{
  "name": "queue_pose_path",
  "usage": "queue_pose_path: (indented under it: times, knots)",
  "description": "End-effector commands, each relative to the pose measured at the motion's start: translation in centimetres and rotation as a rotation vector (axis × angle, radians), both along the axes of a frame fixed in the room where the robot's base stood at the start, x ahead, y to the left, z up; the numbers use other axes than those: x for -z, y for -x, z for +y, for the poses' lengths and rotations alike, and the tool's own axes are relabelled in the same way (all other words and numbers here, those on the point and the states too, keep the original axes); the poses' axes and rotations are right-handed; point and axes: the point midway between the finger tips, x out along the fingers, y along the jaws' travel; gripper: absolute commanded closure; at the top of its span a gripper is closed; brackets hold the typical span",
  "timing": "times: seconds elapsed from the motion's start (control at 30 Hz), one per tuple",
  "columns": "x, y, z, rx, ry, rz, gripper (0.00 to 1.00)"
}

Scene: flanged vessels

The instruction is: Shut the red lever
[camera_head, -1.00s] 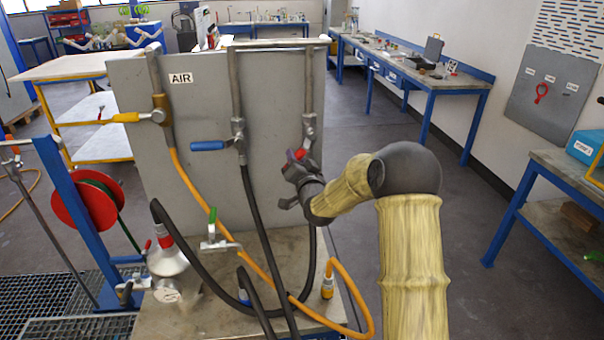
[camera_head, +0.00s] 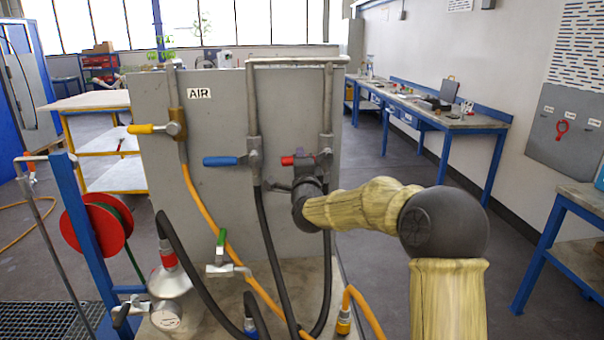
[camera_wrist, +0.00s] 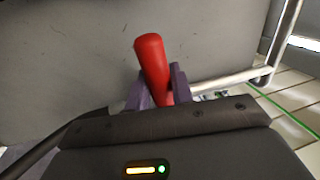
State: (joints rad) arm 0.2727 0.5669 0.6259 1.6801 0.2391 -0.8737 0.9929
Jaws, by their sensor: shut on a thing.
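The red lever (camera_head: 288,160) is on the rightmost vertical pipe of the grey panel. Its tip points left, about level and crosswise to the pipe. My gripper (camera_head: 308,161) is at the lever, in front of the valve, and hides most of the handle and the valve body. In the wrist view the red lever (camera_wrist: 152,62) stands between the two purple fingers of my gripper (camera_wrist: 161,92), which are shut on it. Its rounded end sticks out past the fingertips.
A blue lever (camera_head: 220,161) points left on the middle pipe, close to my gripper. A yellow lever (camera_head: 148,129) is on the left pipe, beside the AIR label. A green-handled valve (camera_head: 221,240) and several hoses are below. The floor right of the panel is clear.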

Motion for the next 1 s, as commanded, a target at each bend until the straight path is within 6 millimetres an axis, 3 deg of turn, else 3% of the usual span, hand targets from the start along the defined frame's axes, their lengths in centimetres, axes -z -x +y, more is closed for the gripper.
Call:
queue_pose_path:
  times: [0.63,0.67,0.73,1.0]
  knots:
    - [-0.57,-0.02,-0.1,0.002,-0.069,0.0,1.0]
    - [-0.57,-0.02,-0.1,0.002,-0.069,0.0,0.71]
    - [-0.57,-0.02,-0.09,0.002,-0.068,0.0,0.57]
    - [-0.52,0.0,-0.05,0.001,-0.066,0.0,0.57]
